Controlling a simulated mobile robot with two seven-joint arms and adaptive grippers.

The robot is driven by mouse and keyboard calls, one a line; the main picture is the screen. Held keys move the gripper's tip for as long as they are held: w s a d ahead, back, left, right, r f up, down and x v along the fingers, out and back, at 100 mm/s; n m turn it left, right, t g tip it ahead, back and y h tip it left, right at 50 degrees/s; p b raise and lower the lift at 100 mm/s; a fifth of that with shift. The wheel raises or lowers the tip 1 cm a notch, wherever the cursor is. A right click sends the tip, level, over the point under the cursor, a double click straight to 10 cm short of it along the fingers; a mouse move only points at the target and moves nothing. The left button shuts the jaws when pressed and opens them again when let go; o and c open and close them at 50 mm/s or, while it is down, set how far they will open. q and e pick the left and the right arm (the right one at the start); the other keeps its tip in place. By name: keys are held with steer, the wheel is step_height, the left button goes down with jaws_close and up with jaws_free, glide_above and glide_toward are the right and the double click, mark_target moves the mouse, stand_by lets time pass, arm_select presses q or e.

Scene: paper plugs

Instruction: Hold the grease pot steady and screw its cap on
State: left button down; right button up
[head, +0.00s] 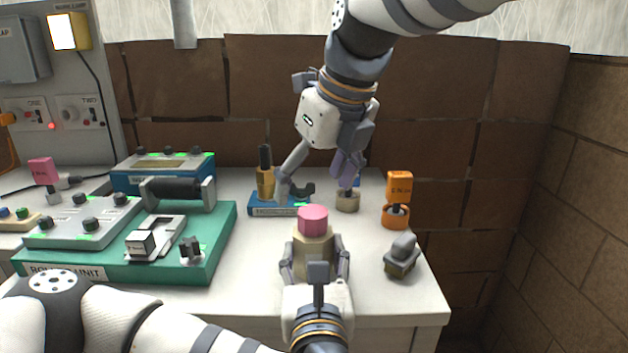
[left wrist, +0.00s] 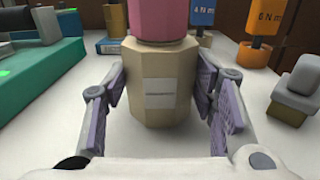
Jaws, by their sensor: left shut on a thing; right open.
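The grease pot (head: 313,246) is a beige faceted jar standing upright near the counter's front edge. Its pink cap (head: 313,219) sits on top; I cannot tell whether the threads are engaged. My left gripper (head: 315,262) is shut around the pot, one finger on each side. In the left wrist view the pot (left wrist: 160,88) stands between the pads, a small pale label facing me, and the cap (left wrist: 163,22) is cut off at the top. My right gripper (head: 315,182) comes down from above, open and empty, its fingers above and behind the cap, apart from it.
Behind the pot stands a blue holder (head: 265,209) with a brass-coloured tool. A small beige round base (head: 347,202) stands beside it. An orange tool stand (head: 396,215) and a grey block (head: 402,257) are on the right. A green board (head: 120,270) with fixtures fills the left.

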steer(key=shift+r, duration=0.1)
steer(key=v, duration=0.7)
steer(key=shift+r, duration=0.15)
steer(key=shift+s, duration=0.1)
arm_select(q)
steer(key=c, duration=0.6)
jaws_free()
steer(key=s, duration=1.2)
steer(key=shift+d, duration=0.2)
